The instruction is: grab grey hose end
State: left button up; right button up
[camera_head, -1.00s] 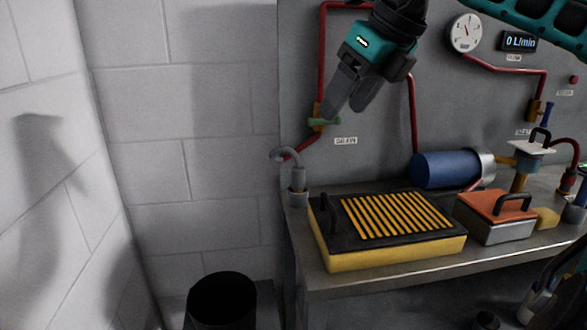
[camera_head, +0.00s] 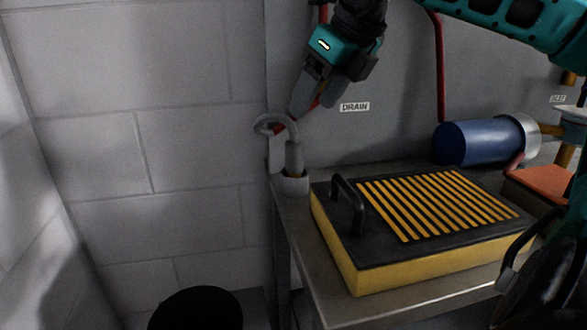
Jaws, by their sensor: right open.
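The grey hose end (camera_head: 294,154) stands upright in a small grey holder (camera_head: 295,185) at the left corner of the bench. Its top bends over to the left in a hook. My right gripper (camera_head: 317,106) reaches in from the upper right, its fingers pointing down and left. It is open and empty, just above and to the right of the hose bend in the picture. I see no contact, and the depth gap is hard to judge.
A black and yellow box (camera_head: 335,262) with a slatted top and a handle fills the bench right of the hose. A blue cylinder (camera_head: 470,143) lies behind it. A red pipe (camera_head: 440,70) runs down the back panel. A dark bin (camera_head: 197,308) stands on the floor at left.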

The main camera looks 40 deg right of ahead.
aim_at(296, 142)
jog(key=b+x, duration=0.1)
jog(key=x, duration=0.8)
jog(key=shift+d+f+b, duration=0.15)
jog(key=shift+d+b, duration=0.05)
jog(key=shift+b, duration=0.15)
jog(key=shift+s, duration=0.1)
grip_shut()
